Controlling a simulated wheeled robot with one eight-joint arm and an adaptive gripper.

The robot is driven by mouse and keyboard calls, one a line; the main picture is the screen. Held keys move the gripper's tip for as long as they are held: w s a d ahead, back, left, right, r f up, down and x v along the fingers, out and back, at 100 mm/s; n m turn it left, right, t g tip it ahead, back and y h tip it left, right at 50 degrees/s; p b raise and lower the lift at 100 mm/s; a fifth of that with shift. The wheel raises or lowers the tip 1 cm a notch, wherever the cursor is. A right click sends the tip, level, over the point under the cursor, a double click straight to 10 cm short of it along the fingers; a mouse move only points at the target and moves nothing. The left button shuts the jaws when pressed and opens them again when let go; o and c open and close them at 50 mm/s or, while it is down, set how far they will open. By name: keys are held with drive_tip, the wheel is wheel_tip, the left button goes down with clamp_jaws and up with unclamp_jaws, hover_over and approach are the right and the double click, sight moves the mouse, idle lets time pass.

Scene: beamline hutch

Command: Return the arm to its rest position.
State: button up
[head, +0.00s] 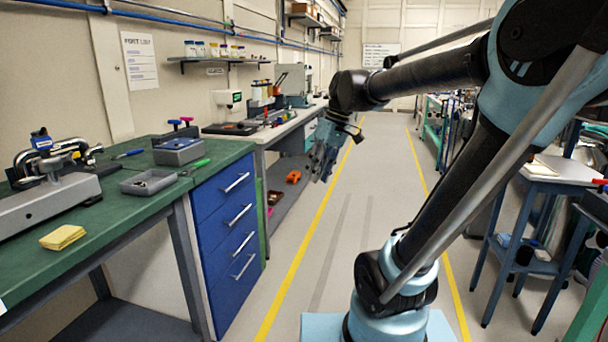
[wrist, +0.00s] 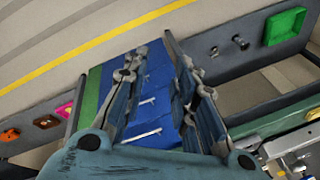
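My arm reaches out over the aisle from the right side of the head view, bent at its joints. My gripper (head: 325,158) hangs at the end of it, tilted downward, in the air beyond the blue drawer unit. In the wrist view my gripper (wrist: 155,58) shows its two fingers apart, with nothing between them. Past the fingers the wrist view shows the blue drawers (wrist: 155,110) of the bench. The gripper touches nothing that I can see.
A green-topped workbench (head: 115,205) with tools and a blue drawer unit (head: 228,222) stands at left. A long counter (head: 290,122) runs behind it. Grey-blue tables (head: 550,175) stand at right. The floor aisle (head: 345,215) between yellow lines is clear.

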drive_tip(key=s+d+f+m+t+h, duration=0.1)
drive_tip(key=s+d+f+m, duration=0.3)
drive_tip(key=f, duration=0.5)
drive_tip(key=s+d+f+m+t+h, duration=0.1)
drive_tip(key=s+d+f+m+h, duration=0.1)
drive_tip(key=s+d+f, duration=0.6)
drive_tip(key=d+f+m, duration=0.1)
drive_tip(key=d, duration=0.1)
drive_tip(key=shift+s+d+f+m, duration=0.25)
drive_tip(key=shift+s+d+m, duration=0.05)
drive_tip(key=shift+d+m, duration=0.1)
